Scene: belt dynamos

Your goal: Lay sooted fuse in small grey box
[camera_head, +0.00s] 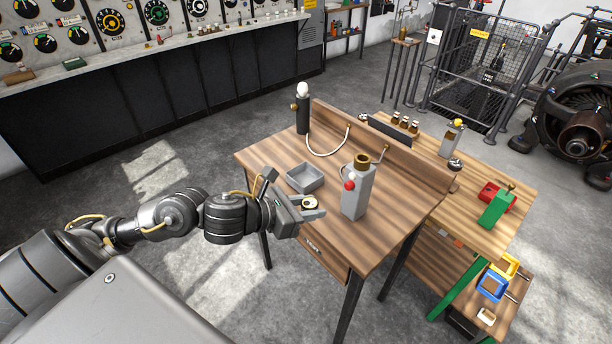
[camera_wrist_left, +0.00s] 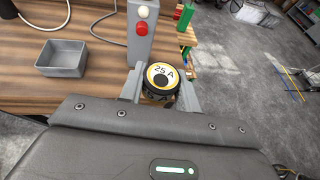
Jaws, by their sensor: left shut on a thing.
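My left gripper (camera_head: 312,208) is shut on a round fuse (camera_head: 309,203) above the near edge of the wooden desk. In the left wrist view the fuse (camera_wrist_left: 161,78) has a cream face with a yellow rim, the marking "25 A" and a dark sooty spot. The small grey box (camera_head: 306,177) stands open on the desk, just beyond the gripper. It also shows in the left wrist view (camera_wrist_left: 62,58), left of the gripper, and looks empty. My right gripper is not in view.
A grey post with a red and a white knob (camera_head: 357,188) stands right of the gripper, close to it. A dark cylinder with a white bulb (camera_head: 303,108) and a cable stands at the desk's back. A second bench (camera_head: 480,190) on the right holds red, green and other parts.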

